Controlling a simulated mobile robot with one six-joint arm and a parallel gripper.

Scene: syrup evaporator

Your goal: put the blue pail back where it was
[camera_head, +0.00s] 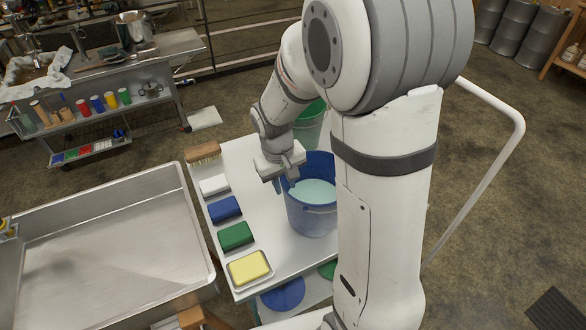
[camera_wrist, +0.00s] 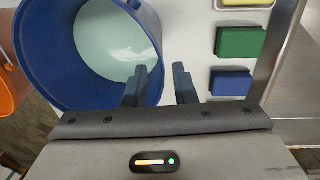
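The blue pail (camera_head: 312,218) stands upright on the white table (camera_head: 262,252), with pale greenish liquid inside. In the wrist view the blue pail (camera_wrist: 62,98) fills the upper left. My gripper (camera_head: 284,181) is at the pail's left rim in the head view, pointing down. In the wrist view my gripper (camera_wrist: 160,72) has its fingers apart with nothing clamped between them. One finger overlaps the pail's inside and the other is over the white tabletop, with the rim between them. I cannot tell how deep the fingers reach. My arm hides the pail's right side in the head view.
Along the table's left edge lie a brush (camera_head: 203,152), a white block (camera_head: 214,185), a blue block (camera_head: 225,209), a green block (camera_head: 235,236) and a yellow block (camera_head: 248,268). A green pail (camera_head: 309,128) stands behind. An orange pail (camera_wrist: 10,92) shows. A metal basin (camera_head: 110,250) is left.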

